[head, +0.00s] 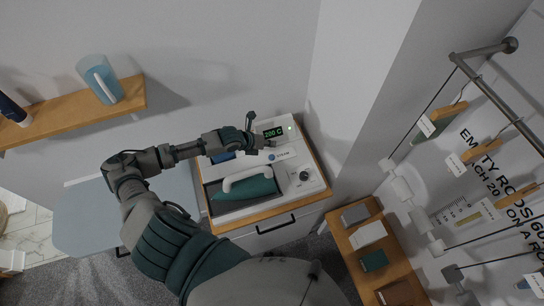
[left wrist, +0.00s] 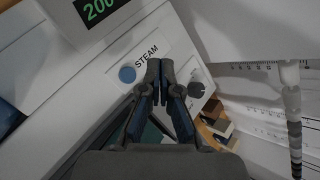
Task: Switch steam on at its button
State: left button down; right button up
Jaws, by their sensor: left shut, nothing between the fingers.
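The steam button is a round blue disc (left wrist: 127,74) beside the printed word STEAM on the white panel of the ironing station. In the head view the blue disc (head: 270,157) lies just below my left gripper (head: 262,142). My left gripper also shows in the left wrist view (left wrist: 160,68), its fingers together and empty. There its tips appear just right of the button, over the label's edge. Whether they touch the panel cannot be told. My right gripper is not in view.
The station also has a green 200 C display (head: 273,132), a dark knob (head: 304,176) and a teal iron (head: 247,188) in a recess. A wooden shelf (head: 70,113) with a jug (head: 99,80) is at left. A low bench (head: 376,250) and hanging rail (head: 483,50) are at right.

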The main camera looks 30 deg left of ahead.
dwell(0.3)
pick_arm(q)
notch_tip(320, 180, up, 2)
jog(key=n+b, duration=0.1)
jog(key=n, duration=0.7)
jog(key=n+b, duration=0.2)
jog(key=n, duration=0.6)
jog(key=shift+r+n+h, duration=0.2)
jog(key=shift+n+h, duration=0.2)
jog(key=shift+f, duration=0.1)
jog(key=b, duration=0.7)
send_over(270, 157)
notch_tip(270, 157, down, 7)
jog(key=shift+r, duration=0.15)
jog(key=shift+f+b, duration=0.4)
jog(key=shift+f, duration=0.6)
